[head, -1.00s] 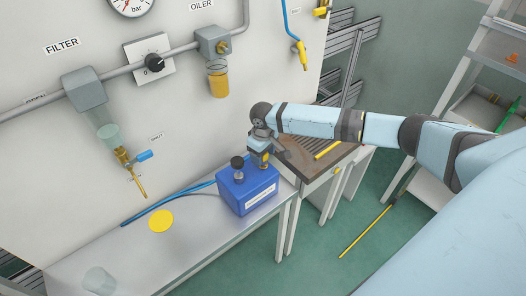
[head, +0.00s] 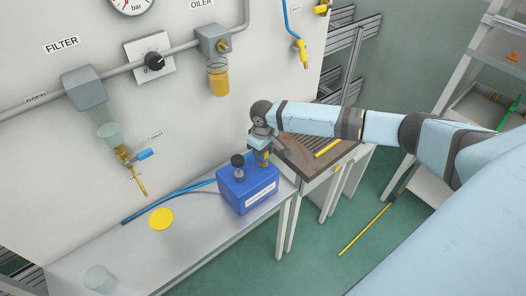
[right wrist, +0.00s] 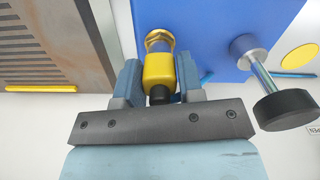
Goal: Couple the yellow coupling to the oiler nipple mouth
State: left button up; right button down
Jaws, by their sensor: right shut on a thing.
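My right gripper (head: 262,150) is at the right end of the blue box (head: 247,193), pointing down. In the right wrist view my gripper (right wrist: 159,64) is shut on the yellow coupling (right wrist: 158,74), a finger on each side. Beyond the coupling's far end is a brass mouth (right wrist: 160,36) on the blue box; whether they are joined or just touching I cannot tell. The coupling shows small in the head view (head: 263,159). My left gripper is out of view.
A black-capped knob (right wrist: 284,108) stands on the box beside my gripper. A blue hose (head: 160,207) and a yellow disc (head: 161,218) lie on the bench (head: 190,240). A slatted brown surface (head: 303,152) is right. Another yellow fitting (head: 302,54) hangs on the wall.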

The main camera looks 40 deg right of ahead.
jog(key=shift+r, duration=0.6)
notch_tip(320, 180, up, 2)
jog(key=p, duration=0.3)
jog(key=shift+r+p, duration=0.7)
jog(key=shift+r, duration=0.25)
